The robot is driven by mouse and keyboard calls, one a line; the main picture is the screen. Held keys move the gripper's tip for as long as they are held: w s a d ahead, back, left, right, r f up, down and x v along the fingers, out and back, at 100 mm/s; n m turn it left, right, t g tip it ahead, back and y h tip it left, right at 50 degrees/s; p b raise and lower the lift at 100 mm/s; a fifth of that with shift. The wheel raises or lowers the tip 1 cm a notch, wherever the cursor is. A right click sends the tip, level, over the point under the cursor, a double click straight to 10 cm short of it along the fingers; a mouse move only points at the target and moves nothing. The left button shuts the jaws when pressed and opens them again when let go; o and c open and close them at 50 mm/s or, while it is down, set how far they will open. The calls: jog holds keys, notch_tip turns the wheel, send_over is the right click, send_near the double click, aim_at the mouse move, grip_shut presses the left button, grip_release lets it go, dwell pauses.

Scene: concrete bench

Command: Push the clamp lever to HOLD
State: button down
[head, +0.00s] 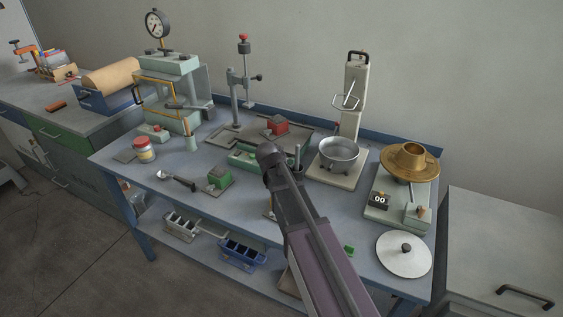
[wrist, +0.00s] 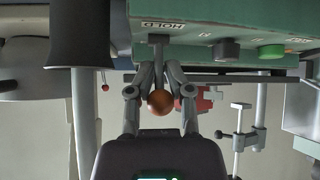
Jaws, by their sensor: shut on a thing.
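In the wrist view, which looks upside down, a pale green panel (wrist: 205,12) carries an inverted HOLD label. The clamp lever (wrist: 158,40) is a grey stem coming out of the panel beside that label. An orange-brown ball (wrist: 160,102) shows between my finger links, apparently the lever's knob. My gripper (wrist: 158,68) is shut around the stem, its fingertips meeting close to the panel. In the head view my arm covers the gripper and the lever, so their place on the bench is hidden there.
In the head view a metal bowl (head: 339,150), a brass dish (head: 410,160) and a white disc (head: 403,254) stand to the right on the blue-grey bench (head: 150,200).

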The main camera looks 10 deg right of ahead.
jog(key=c, duration=0.8)
grip_release()
jog(key=shift+s, duration=0.15)
jog(key=shift+o, duration=0.2)
jog(key=shift+w+d+r+g+p, duration=0.1)
jog(key=shift+w+r+g+p, duration=0.1)
jog(key=shift+g+p, duration=0.15)
